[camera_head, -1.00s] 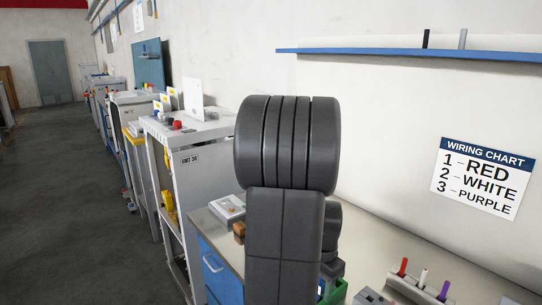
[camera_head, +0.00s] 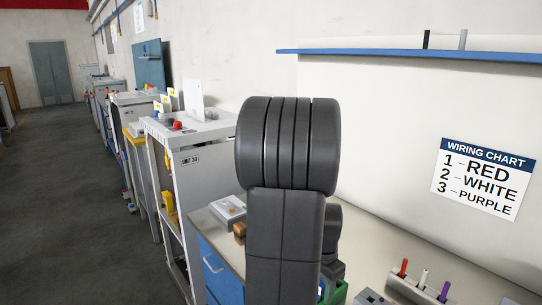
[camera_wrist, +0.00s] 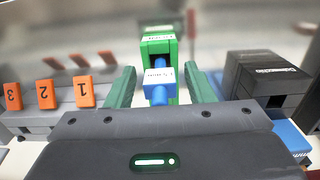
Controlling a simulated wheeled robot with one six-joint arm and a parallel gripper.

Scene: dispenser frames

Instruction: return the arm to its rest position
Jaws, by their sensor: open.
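My arm (camera_head: 284,235) stands upright in the middle of the head view, its thick dark links folded over the workbench. In the wrist view my gripper (camera_wrist: 160,72) is open, its two green fingers apart. A blue plug-like piece (camera_wrist: 158,88) shows between the fingers in the picture, in front of a green housing (camera_wrist: 158,45). Neither finger appears to touch the blue piece. In the head view the gripper itself is hidden behind the arm.
Red (camera_head: 403,267), white (camera_head: 423,278) and purple (camera_head: 444,291) sticks stand in a holder at lower right. A blue-edged shelf (camera_head: 400,53) and a wiring chart (camera_head: 481,178) are on the wall. A dark box (camera_wrist: 265,80) is right of the gripper; orange numbered tabs (camera_wrist: 45,95) are left.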

